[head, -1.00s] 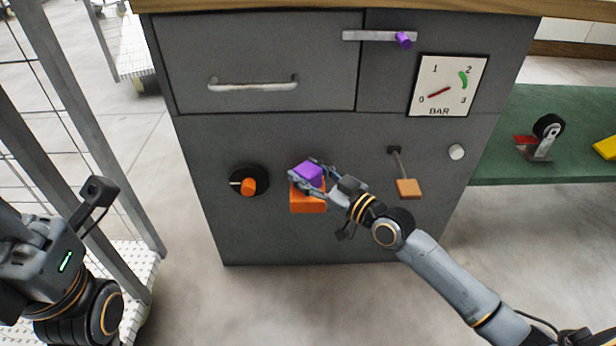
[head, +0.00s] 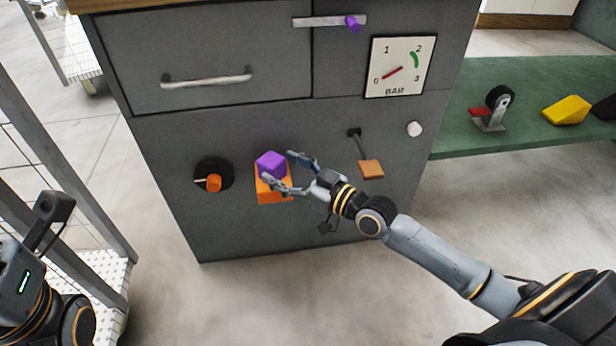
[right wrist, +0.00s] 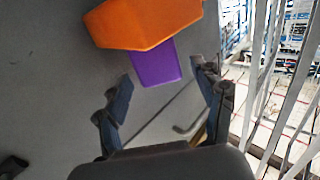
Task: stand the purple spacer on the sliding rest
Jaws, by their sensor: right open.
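The purple spacer (head: 271,164) sits on top of the orange block-shaped rest (head: 272,191) on the grey cabinet front. My right gripper (head: 278,167) is open, with one finger on each side of the spacer's near right side. In the right wrist view the spacer (right wrist: 155,65) shows against the orange rest (right wrist: 145,22), just beyond the spread fingertips (right wrist: 161,75), with gaps on both sides. The spacer looks upright. My left arm shows at the lower left of the head view; its fingers are out of the picture.
An orange-tipped black knob (head: 213,177) is left of the rest. A lever with an orange-brown plate (head: 370,169) and a white button (head: 414,129) are to the right. Above are a drawer handle (head: 207,78), a purple-knobbed slider (head: 352,24) and a gauge (head: 400,67). A green shelf (head: 458,138) stands right.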

